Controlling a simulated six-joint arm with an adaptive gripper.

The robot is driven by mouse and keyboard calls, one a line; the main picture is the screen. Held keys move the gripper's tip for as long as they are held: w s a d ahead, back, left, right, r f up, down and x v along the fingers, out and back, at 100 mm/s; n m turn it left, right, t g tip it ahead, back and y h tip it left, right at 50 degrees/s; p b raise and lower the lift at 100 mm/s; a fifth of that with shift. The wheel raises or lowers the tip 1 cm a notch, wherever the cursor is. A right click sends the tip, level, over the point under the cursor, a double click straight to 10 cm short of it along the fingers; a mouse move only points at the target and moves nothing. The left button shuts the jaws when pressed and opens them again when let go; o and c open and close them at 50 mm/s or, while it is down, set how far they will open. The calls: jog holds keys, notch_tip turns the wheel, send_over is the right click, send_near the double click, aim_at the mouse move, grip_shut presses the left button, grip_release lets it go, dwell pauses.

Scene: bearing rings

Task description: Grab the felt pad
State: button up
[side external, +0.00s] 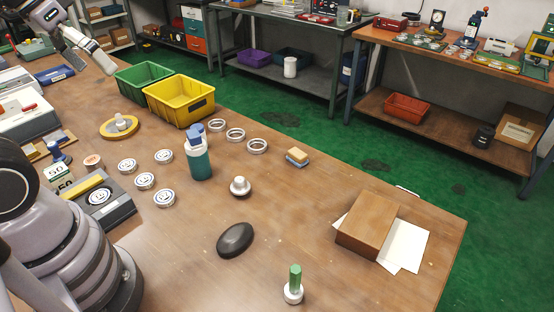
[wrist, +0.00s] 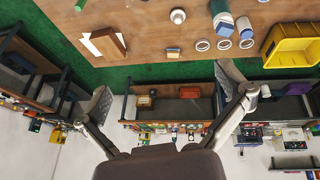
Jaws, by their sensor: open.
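A small block with a tan top and a blue lower layer (side external: 297,157) lies on the wooden table, right of the metal rings; it may be the felt pad, but I cannot be sure. It also shows small near the top of the wrist view (wrist: 172,54). My gripper (wrist: 164,88) has its two fingers spread wide in the wrist view, with nothing between them. It is open and well away from the block, touching nothing on the table.
Rings (side external: 235,135) and a teal bottle (side external: 200,163) stand left of the block. A white knob (side external: 240,187), a dark oval object (side external: 235,240) and a cardboard box (side external: 368,224) lie nearer. A yellow bin (side external: 180,98) is behind. The table right of the block is clear.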

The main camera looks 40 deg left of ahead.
jog(key=w+d+f+n+g+h, duration=0.2)
jog(key=w+d+n+h, duration=0.6)
jog(key=w, duration=0.6)
jog(key=n+t+y, duration=0.2)
jog(key=n+t, duration=0.7)
jog(key=n, duration=1.2)
send_over(292, 154)
jog(key=s+a, duration=0.2)
notch_tip(292, 154, down, 30)
jog(key=f, duration=0.6)
jog(key=shift+s+d, duration=0.2)
jog(key=shift+d, duration=0.05)
jog(key=x, duration=0.5)
jog(key=shift+f, duration=0.4)
jog(key=shift+c, duration=0.3)
